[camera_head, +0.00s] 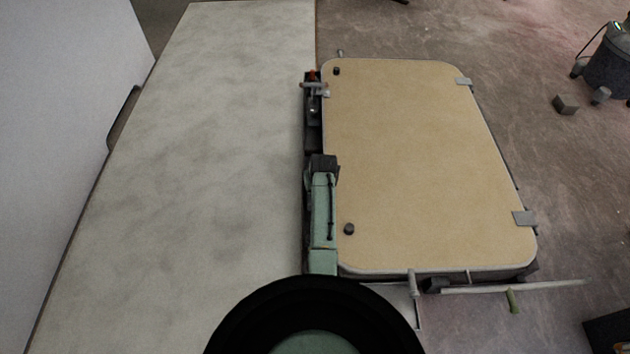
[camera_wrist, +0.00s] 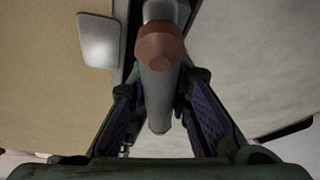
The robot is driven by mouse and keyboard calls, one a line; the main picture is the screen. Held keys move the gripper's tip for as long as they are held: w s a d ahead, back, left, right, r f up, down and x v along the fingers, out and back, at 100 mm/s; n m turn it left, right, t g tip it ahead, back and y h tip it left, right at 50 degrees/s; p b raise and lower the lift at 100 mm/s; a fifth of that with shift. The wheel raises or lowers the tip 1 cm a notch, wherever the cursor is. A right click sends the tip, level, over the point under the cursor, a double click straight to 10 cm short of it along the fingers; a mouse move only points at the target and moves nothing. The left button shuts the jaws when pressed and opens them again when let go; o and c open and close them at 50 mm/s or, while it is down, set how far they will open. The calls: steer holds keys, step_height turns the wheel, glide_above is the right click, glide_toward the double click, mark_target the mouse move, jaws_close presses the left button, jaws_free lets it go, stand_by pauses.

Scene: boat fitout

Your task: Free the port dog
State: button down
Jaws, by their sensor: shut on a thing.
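The dog is a grey metal lever (camera_wrist: 158,88) with a copper-coloured round knob (camera_wrist: 160,44). In the wrist view it runs between my two fingers, and my gripper (camera_wrist: 160,105) is shut on it. In the head view my gripper (camera_head: 313,105) is at the far left corner of the tan hatch lid (camera_head: 420,160). The lid lies flat. My fingers partly hide the lever and its pivot, so I cannot tell how far it is turned.
Metal plates (camera_head: 464,81) and (camera_head: 525,217) sit on the lid's right edge. A small dark knob (camera_head: 349,229) is near its front left corner. A long thin rod (camera_head: 515,287) lies beyond the front edge. The pale surface (camera_head: 210,150) to the left is clear.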

steer(key=m, duration=0.1)
steer(key=a+m+h+p, duration=0.1)
steer(key=m, duration=0.1)
steer(key=shift+a, duration=0.15)
steer(key=c, duration=2.4)
jaws_free()
steer(key=shift+w+f+m+h+p, duration=0.15)
steer(key=shift+m+h, duration=0.25)
steer(key=shift+m, duration=0.6)
steer(key=shift+m+h+p, duration=0.15)
steer(key=shift+m+h, duration=0.25)
steer(key=shift+m, duration=0.6)
steer(key=c, duration=2.4)
jaws_free()
steer(key=c, duration=2.4)
jaws_free()
steer(key=c, duration=1.4)
jaws_free()
steer(key=shift+o, duration=0.5)
steer(key=shift+d, duration=0.3)
steer(key=v, duration=1.2)
